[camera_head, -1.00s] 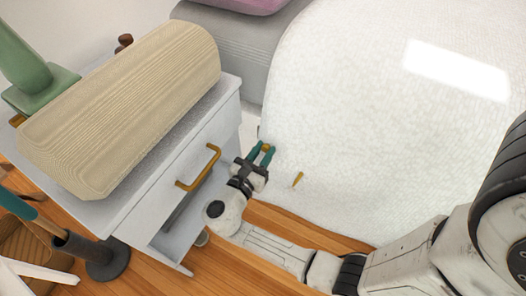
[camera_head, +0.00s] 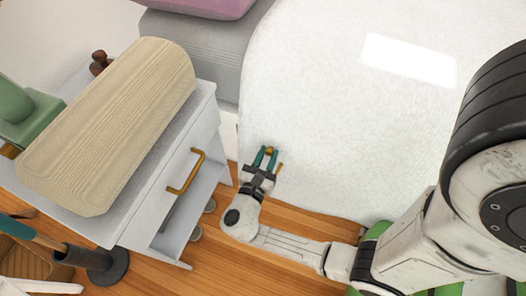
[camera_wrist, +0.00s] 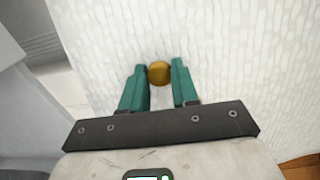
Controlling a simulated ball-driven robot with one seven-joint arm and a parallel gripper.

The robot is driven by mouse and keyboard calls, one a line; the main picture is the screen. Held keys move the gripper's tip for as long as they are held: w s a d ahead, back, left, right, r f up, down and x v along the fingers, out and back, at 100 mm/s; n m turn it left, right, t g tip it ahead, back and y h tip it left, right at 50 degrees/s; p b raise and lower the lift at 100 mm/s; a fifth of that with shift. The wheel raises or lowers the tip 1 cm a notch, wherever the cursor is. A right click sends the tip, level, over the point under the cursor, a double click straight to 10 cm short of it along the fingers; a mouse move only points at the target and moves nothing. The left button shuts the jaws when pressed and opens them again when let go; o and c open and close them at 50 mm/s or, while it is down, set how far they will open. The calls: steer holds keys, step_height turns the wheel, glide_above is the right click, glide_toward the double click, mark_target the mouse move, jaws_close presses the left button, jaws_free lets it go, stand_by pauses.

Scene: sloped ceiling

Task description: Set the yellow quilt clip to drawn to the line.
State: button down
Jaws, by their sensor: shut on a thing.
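The yellow quilt clip (camera_head: 269,150) is a small ochre knob at the left edge of the white quilt (camera_head: 340,130). My gripper (camera_head: 265,157), with teal fingers, is shut on it. In the wrist view the clip (camera_wrist: 159,72) sits as a round knob between the fingertips (camera_wrist: 159,82), against the quilt. A thin ochre strip (camera_head: 279,169), which may be the line, lies on the quilt just right of my gripper. My gripper partly covers its lower end. The strip does not show in the wrist view.
A white nightstand (camera_head: 205,120) with an ochre drawer handle (camera_head: 186,171) stands left of my gripper. It carries a beige ribbed block (camera_head: 110,125) and a green-based object (camera_head: 30,115). Wooden floor (camera_head: 235,265) shows in front. A dark round stand (camera_head: 105,265) is at lower left.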

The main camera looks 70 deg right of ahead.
steer(key=shift+s+f, duration=0.1)
steer(key=shift+s, duration=0.2)
steer(key=c, duration=0.9)
jaws_free()
steer(key=shift+o, duration=0.2)
steer(key=a+p, duration=0.2)
steer(key=a, duration=0.9)
steer(key=shift+s, duration=0.15)
steer(key=shift+d, duration=0.1)
